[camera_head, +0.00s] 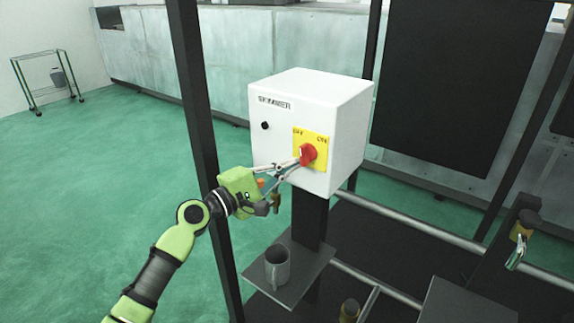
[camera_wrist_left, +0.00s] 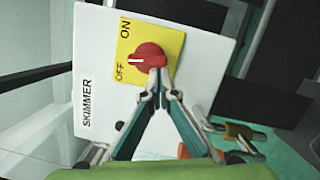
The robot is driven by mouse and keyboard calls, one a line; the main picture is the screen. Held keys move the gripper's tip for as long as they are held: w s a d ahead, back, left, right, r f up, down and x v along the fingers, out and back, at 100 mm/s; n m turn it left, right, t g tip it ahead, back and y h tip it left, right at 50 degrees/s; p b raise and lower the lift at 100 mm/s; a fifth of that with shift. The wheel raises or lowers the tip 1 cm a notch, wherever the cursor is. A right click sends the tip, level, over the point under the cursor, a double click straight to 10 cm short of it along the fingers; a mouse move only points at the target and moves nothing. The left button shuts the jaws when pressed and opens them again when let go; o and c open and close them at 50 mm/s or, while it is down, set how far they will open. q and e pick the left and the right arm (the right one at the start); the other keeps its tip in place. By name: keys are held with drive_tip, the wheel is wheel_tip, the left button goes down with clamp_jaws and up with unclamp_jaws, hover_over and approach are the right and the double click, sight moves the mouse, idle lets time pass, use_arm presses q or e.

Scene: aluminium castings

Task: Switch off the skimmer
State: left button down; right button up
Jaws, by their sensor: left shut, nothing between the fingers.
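The skimmer's white control box (camera_head: 277,125) stands on a dark post. Its front has a yellow plate (camera_head: 318,139) with OFF on the left and ON on the right. A red rotary knob (camera_head: 308,154) sits on the plate. In the left wrist view, the knob (camera_wrist_left: 149,58) has a white mark on its side nearer OFF. My left gripper (camera_head: 297,163) is shut and empty, with its fingertips at the knob's edge. In the left wrist view the tips (camera_wrist_left: 154,76) overlap the knob; I cannot tell whether they press it. My right gripper is not in view.
A black button (camera_head: 265,125) is on the box's front. A grey mug (camera_head: 277,264) stands on a small shelf (camera_head: 312,272) below the box. A dark upright post (camera_head: 201,117) rises left of the box. The green floor at left is open.

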use_arm(q)
drive_tip(key=shift+d+n, duration=0.1)
drive_tip(key=shift+n, duration=0.3)
drive_tip(key=shift+s, duration=0.1)
drive_tip(key=v, duration=1.2)
drive_tip(key=shift+f, duration=0.1)
